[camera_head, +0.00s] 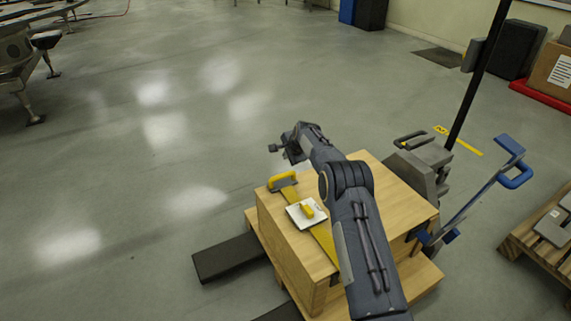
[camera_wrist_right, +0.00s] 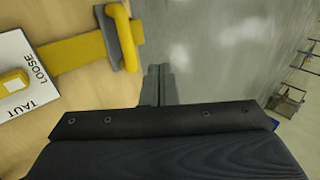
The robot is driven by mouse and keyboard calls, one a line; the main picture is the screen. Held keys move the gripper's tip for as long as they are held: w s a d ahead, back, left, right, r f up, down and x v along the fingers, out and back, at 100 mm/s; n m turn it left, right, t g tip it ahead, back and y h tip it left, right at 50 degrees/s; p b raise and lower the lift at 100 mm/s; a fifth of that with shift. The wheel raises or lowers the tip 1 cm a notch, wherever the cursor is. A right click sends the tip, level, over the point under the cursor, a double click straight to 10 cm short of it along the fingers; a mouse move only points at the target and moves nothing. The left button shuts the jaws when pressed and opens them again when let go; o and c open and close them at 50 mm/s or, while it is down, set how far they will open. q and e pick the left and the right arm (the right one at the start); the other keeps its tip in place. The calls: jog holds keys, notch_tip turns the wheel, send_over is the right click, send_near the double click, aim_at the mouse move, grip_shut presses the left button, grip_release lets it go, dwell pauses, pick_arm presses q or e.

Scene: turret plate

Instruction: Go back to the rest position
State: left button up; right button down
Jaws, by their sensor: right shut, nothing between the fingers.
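My right arm reaches in from the lower right of the head view, and its gripper (camera_head: 290,158) is over the far edge of a wooden crate (camera_head: 278,222). In the right wrist view the two fingers (camera_wrist_right: 160,84) are together, with nothing between them, beside the crate edge and over the floor. A yellow strap (camera_head: 323,240) crosses the crate top to a yellow handle (camera_head: 283,181), which also shows in the right wrist view (camera_wrist_right: 124,38), apart from the fingers. A white plate (camera_head: 296,218) marked LOOSE and TAUT carries a yellow pointer (camera_head: 307,210). My left gripper is out of view.
Open grey floor (camera_head: 120,190) lies to the left.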

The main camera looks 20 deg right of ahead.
jog(key=s+d+r+n, duration=0.1)
jog(key=s+r, duration=0.5)
jog(key=r, duration=0.3)
jog(key=s+d+r+n, duration=0.2)
jog(key=s+r, duration=0.4)
jog(key=r, duration=0.3)
jog(key=s+a+r+n+y, duration=0.1)
jog(key=s+r+n, duration=0.15)
jog(key=s, duration=0.45)
jog(key=s+a+r+n+y, duration=0.1)
jog(key=s+a+r, duration=0.1)
jog(key=s+r, duration=0.35)
jog(key=s+a+f+n+g, duration=0.1)
jog(key=s+a+f+n, duration=0.2)
jog(key=s, duration=0.8)
jog(key=s+a+f+n, duration=0.3)
jog(key=s+a, duration=0.1)
jog(key=s, duration=0.7)
jog(key=s+a+f+n+g, duration=0.1)
jog(key=s+a+f+n, duration=0.2)
jog(key=s, duration=0.8)
notch_tip(320, 180, up, 25)
jog(key=p, duration=2.5)
jog(key=shift+w+y+p, duration=0.3)
jog(key=shift+w+y, duration=0.1)
jog(key=shift+w, duration=0.05)
jog(key=shift+a+m, duration=0.1)
jog(key=shift+m, duration=0.15)
